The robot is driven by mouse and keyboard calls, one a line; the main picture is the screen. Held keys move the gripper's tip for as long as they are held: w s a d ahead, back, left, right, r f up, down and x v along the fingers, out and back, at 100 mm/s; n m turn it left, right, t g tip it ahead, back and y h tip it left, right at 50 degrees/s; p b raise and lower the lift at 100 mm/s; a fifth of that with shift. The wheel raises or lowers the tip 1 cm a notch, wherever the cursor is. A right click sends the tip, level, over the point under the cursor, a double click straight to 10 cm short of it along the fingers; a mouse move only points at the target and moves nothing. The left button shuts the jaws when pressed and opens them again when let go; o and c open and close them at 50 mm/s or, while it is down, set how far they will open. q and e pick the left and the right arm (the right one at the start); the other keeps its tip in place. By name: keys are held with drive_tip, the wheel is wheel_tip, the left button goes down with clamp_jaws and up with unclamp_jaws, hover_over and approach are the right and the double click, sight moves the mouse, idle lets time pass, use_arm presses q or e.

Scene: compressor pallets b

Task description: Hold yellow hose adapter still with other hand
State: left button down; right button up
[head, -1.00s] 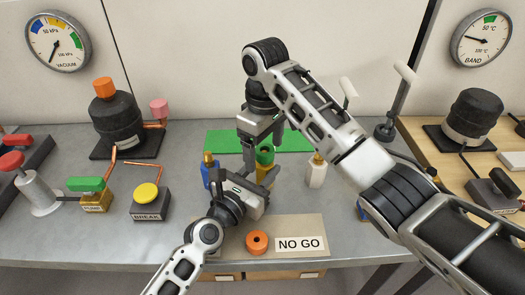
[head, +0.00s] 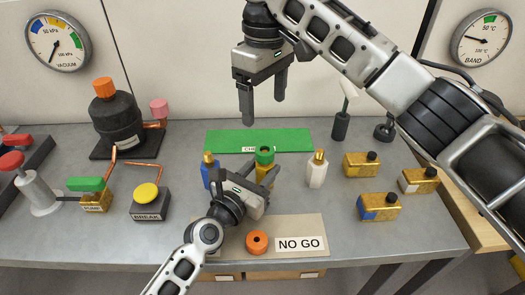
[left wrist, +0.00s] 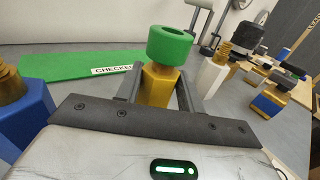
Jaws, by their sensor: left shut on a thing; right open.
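The yellow hose adapter (head: 263,173) stands upright on the grey bench. It also shows in the left wrist view (left wrist: 158,88), a yellow hex body with a green ring cap (left wrist: 169,46) on its top. My left gripper (head: 260,188) is shut on the adapter's body, one finger on each side, low near the bench. My right gripper (head: 263,112) is open and empty, raised above the green mat behind the adapter, fingers pointing down. The adapter's lower part is partly hidden by my left gripper in the head view.
A blue adapter (head: 207,172) stands left of the yellow one and a white adapter (head: 317,171) right. The green CHECKED mat (head: 230,142) lies behind. An orange ring (head: 257,242) sits on the NO GO mat (head: 285,226) in front. Several gold blocks (head: 378,207) stand at right.

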use_arm(q)
drive_tip(key=c, duration=0.8)
unclamp_jaws()
